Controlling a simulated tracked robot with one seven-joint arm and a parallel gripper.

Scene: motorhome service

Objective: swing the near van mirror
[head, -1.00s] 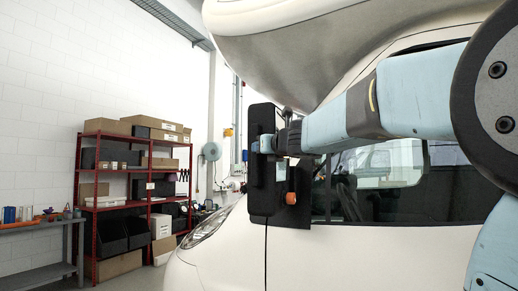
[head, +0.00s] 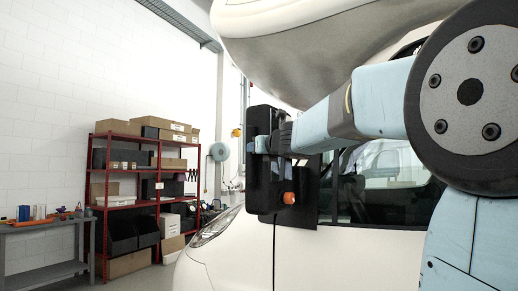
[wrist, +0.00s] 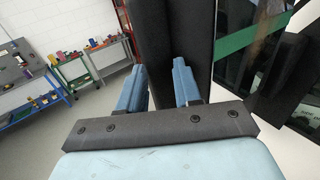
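The near van mirror (head: 259,188) is a tall black housing on the side of the white van (head: 345,255), just ahead of the side window. An orange round piece (head: 289,198) shows low on it. My gripper (head: 262,145) is at the mirror's upper middle, reaching in from the right. In the wrist view my two blue fingers (wrist: 158,88) stand apart, one on each side of the mirror's black edge (wrist: 160,40), which fills the gap between them. The fingertips' contact is partly hidden. The mirror stands upright.
The van's grey-and-white overhang (head: 320,55) bulges above my arm. A red shelf (head: 145,200) with boxes stands at the back left, beside a grey workbench (head: 45,225). The wrist view shows several benches (wrist: 85,65) at left and open floor.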

